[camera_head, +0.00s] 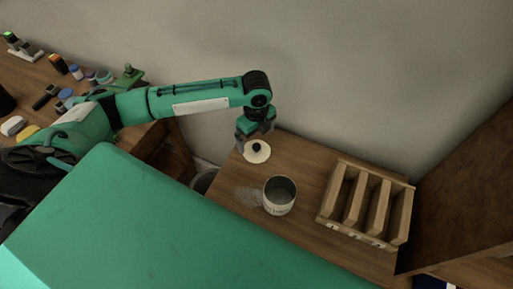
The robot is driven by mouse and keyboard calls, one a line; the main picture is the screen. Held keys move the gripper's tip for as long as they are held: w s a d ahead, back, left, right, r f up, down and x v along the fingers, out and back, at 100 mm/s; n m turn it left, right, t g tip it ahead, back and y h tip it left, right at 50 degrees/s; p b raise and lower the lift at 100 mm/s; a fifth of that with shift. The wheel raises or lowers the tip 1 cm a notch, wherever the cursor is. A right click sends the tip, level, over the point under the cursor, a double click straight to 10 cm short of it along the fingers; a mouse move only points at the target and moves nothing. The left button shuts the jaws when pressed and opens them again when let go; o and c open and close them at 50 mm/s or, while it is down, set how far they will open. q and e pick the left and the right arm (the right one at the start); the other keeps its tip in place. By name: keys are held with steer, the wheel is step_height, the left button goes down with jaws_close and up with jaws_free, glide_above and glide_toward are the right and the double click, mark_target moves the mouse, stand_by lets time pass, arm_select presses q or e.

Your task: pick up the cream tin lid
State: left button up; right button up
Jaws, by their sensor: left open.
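The cream tin lid (257,157) is a round pale disc with a dark knob at its middle. It lies on the wooden table near the back left edge. My left gripper (253,141) is open and points down right over the lid, close to its knob. I cannot tell whether the fingers touch the knob. An open cream tin (279,199) with dark lettering stands upright on the table, in front of the lid and to its right. My right gripper is not in view.
A wooden rack (345,227) with several slots stands on the table to the right. A greyish patch (247,195) lies left of the tin. A bin (203,181) stands below the table's left edge. Another table at the far left holds small items. A wall is behind.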

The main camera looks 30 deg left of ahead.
mark_target(257, 146)
arm_select(q)
step_height(257, 146, down, 2)
steer(key=shift+f+p, duration=0.1)
steer(key=shift+p, duration=0.2)
step_height(257, 146, down, 3)
steer(key=shift+w+f+p, duration=0.1)
steer(key=shift+f+p, duration=0.1)
steer(key=shift+p, duration=0.15)
steer(key=shift+f, duration=0.2)
steer(key=c, duration=0.6)
steer(key=shift+c, duration=1.2)
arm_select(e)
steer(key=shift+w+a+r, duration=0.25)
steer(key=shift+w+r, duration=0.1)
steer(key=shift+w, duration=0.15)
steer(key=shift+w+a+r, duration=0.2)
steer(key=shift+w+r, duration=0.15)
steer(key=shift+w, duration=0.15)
